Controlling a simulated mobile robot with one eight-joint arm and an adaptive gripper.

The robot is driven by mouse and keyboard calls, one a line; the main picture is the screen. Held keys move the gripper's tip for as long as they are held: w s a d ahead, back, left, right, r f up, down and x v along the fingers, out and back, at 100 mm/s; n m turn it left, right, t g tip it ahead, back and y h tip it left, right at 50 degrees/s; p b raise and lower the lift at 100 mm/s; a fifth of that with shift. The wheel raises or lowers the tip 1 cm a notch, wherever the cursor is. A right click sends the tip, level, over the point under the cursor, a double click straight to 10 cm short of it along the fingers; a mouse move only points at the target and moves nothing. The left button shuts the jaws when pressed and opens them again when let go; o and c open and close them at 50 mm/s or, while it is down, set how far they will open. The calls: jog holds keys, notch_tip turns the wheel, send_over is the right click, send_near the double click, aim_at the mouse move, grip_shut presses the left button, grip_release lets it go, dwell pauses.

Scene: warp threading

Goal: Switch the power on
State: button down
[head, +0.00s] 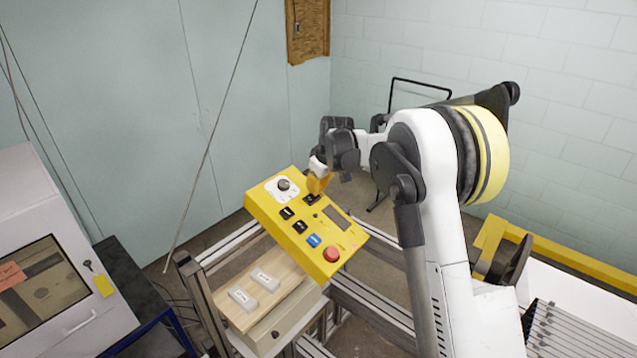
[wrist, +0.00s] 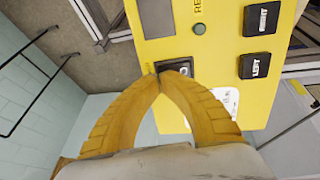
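The yellow control panel (head: 290,222) stands tilted on a metal frame in the middle of the head view. It carries a round knob on a white plate (head: 283,185), black buttons, a blue button (head: 314,240) and a red round button (head: 331,254). My gripper (head: 313,195) is at the panel's upper edge, over a black switch. In the wrist view the two yellow fingers (wrist: 160,78) meet at their tips, at the black rocker switch (wrist: 176,68). Nothing shows between the tips. They look to be touching or very close to the switch, which they partly cover.
In the wrist view, black buttons marked RIGHT (wrist: 262,19) and LEFT (wrist: 255,66) lie beside the switch. Below the panel, a wooden board (head: 283,278) holds two pale blocks. A grey cabinet (head: 50,250) stands at the left.

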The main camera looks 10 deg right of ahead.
jog(key=shift+w+f+y+b, duration=0.15)
jog(key=shift+f+y+b, duration=0.15)
jog(key=shift+f+b, duration=0.3)
jog(key=shift+g+y+b, duration=0.3)
jog(key=shift+g+y, duration=0.1)
jog(key=shift+r, duration=0.2)
jog(key=shift+w+r+p, duration=0.15)
jog(key=shift+r+p, duration=0.2)
jog(key=shift+p, duration=0.05)
jog(key=shift+r, duration=0.35)
